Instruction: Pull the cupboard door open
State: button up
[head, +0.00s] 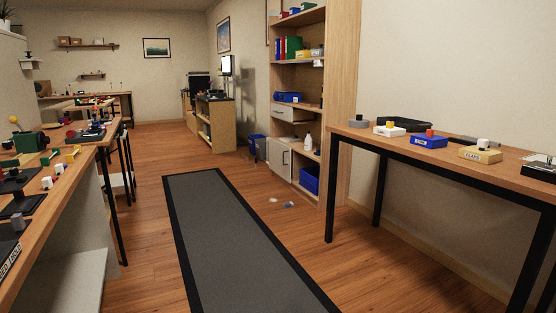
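The cupboard door (279,159) is a small light grey panel low in the tall wooden shelf unit (338,100), right of the picture's middle and some way off. A dark upright handle (286,158) shows near its right edge. The door looks shut or nearly so; at this distance I cannot tell if there is a gap. A light grey drawer front (284,114) is above it. My gripper is not in view, so I cannot see its state.
A grey runner mat (235,240) with a black border lies on the clear floor leading towards the shelf unit. Small items (289,204) lie on the floor before the unit. A wooden table (440,155) stands at right, a long workbench (60,180) at left.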

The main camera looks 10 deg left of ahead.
aim_at(280, 155)
jog(key=u, duration=0.2)
jog(key=i, duration=1.15)
jog(key=u, duration=0.5)
jog(key=i, duration=1.9)
jog(key=u, duration=0.25)
jog(key=i, duration=1.9)
jog(key=z, duration=0.3)
jog(key=i, duration=1.8)
jog(key=z, duration=0.3)
